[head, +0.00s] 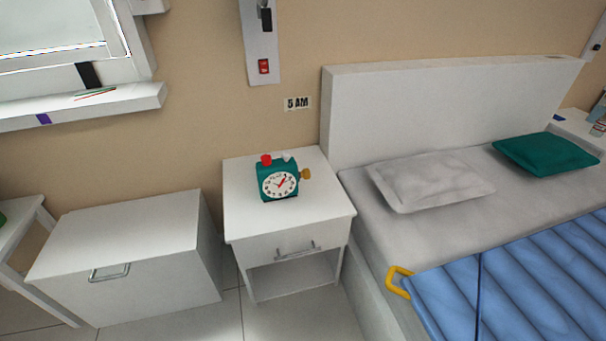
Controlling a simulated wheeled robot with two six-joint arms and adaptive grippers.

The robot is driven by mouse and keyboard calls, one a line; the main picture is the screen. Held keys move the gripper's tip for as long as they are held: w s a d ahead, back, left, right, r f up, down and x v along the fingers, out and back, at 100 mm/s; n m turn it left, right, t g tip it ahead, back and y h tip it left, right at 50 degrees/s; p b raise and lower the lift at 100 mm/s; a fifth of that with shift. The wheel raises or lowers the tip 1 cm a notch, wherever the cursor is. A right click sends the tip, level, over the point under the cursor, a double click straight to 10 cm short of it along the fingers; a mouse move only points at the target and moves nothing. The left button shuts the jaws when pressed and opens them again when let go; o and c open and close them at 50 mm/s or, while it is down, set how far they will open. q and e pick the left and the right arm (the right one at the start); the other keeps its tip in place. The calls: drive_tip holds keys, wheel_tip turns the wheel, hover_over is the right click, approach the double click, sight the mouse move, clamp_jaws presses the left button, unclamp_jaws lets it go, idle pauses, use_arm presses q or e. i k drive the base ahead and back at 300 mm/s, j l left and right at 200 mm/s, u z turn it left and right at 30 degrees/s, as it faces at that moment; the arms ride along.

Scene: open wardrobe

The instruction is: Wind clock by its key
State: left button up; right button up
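A teal alarm clock (265,190) stands upright on the white nightstand (324,205). Its round white face (280,185) has dark numerals and red hands and is turned toward me. A yellow-brown key (306,174) sticks out from its right side. A red button (266,160) and a small white knob (288,157) are on its top. Neither of my grippers is in the head view, so nothing is seen touching the clock or the key.
A bed with a white headboard (430,110), pillows and a blue cover (520,290) with a yellow handle (398,281) is at right. A white chest (130,240) stands at left.

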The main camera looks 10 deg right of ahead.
sight(306, 173)
drive_tip(key=i+j, duration=0.1)
drive_tip(key=j, duration=0.3)
drive_tip(key=i+j, duration=0.15)
drive_tip(key=j, duration=0.25)
drive_tip(key=i+j, duration=0.1)
drive_tip(key=j, duration=0.3)
drive_tip(key=i+j, duration=0.1)
drive_tip(key=j, duration=0.3)
drive_tip(key=i+j, duration=0.1)
drive_tip(key=j, duration=0.3)
drive_tip(key=i+j, duration=0.15)
drive_tip(key=j, duration=0.25)
drive_tip(key=z, duration=1.75)
